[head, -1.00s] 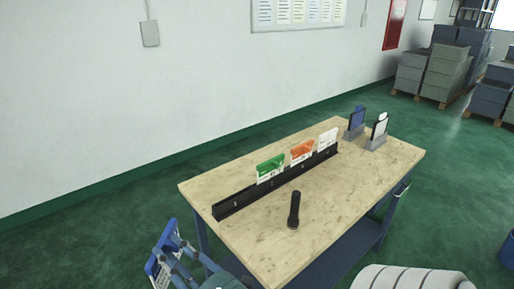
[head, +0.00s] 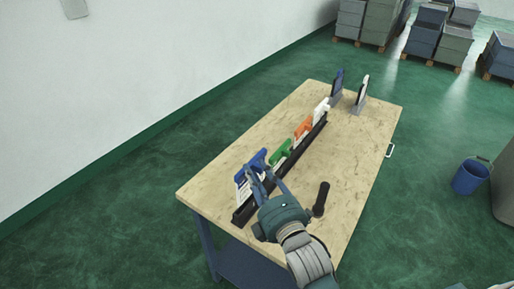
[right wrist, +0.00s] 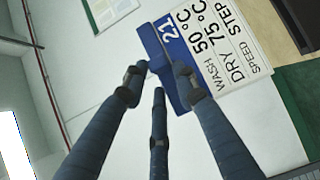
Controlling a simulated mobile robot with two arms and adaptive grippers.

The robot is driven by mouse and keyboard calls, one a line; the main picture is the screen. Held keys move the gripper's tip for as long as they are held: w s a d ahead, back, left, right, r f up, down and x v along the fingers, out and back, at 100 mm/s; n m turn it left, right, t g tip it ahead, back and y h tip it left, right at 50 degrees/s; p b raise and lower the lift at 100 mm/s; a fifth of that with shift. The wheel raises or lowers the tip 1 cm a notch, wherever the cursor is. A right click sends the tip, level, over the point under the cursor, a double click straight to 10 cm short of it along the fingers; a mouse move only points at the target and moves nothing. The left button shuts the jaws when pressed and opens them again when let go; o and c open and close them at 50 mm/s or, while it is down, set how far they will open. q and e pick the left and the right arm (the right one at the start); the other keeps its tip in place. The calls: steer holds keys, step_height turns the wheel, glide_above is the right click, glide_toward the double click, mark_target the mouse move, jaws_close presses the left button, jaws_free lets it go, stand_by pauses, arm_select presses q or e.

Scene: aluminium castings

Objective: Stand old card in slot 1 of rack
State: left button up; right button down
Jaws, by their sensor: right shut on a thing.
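My right gripper (head: 264,176) is shut on a blue-headed white card (head: 240,191), which I take to be the old card. In the right wrist view the gripper (right wrist: 160,80) grips the card (right wrist: 222,45) by its blue header; "21", "WASH 50 °C" and "DRY 75 °C" can be read. The black rack (head: 243,215) runs lengthwise along the table. The card is at the rack's near end, roughly upright; whether it touches the rack or table I cannot tell. The rack holds a green-headed card (head: 281,152), an orange-headed card (head: 303,129) and a white card (head: 321,111).
A black handheld object (head: 321,199) stands on the wooden table (head: 352,150), right of my right gripper. Two small stands with a dark blue card (head: 337,84) and a white card (head: 362,87) are at the far end. The table's right side is mostly clear.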

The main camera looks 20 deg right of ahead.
mark_target(255, 165)
steer(key=w, duration=0.1)
steer(key=w+r, duration=0.1)
steer(key=w, duration=0.1)
steer(key=shift+d+r+p, duration=0.15)
steer(key=shift+d+p, duration=0.05)
steer(key=shift+p, duration=0.2)
steer(key=shift+s+d, duration=0.1)
steer(key=shift+s, duration=0.15)
steer(key=shift+w, duration=0.1)
steer(key=shift+r+p, duration=0.1)
steer(key=shift+p, duration=0.25)
steer(key=shift+f, duration=0.25)
arm_select(q)
steer(key=shift+s+f+b, duration=0.2)
steer(key=shift+f+b, duration=0.45)
steer(key=shift+b, duration=1.3)
arm_select(e)
steer(key=shift+f, duration=2.75)
arm_select(q)
steer(key=shift+r+p, duration=0.8)
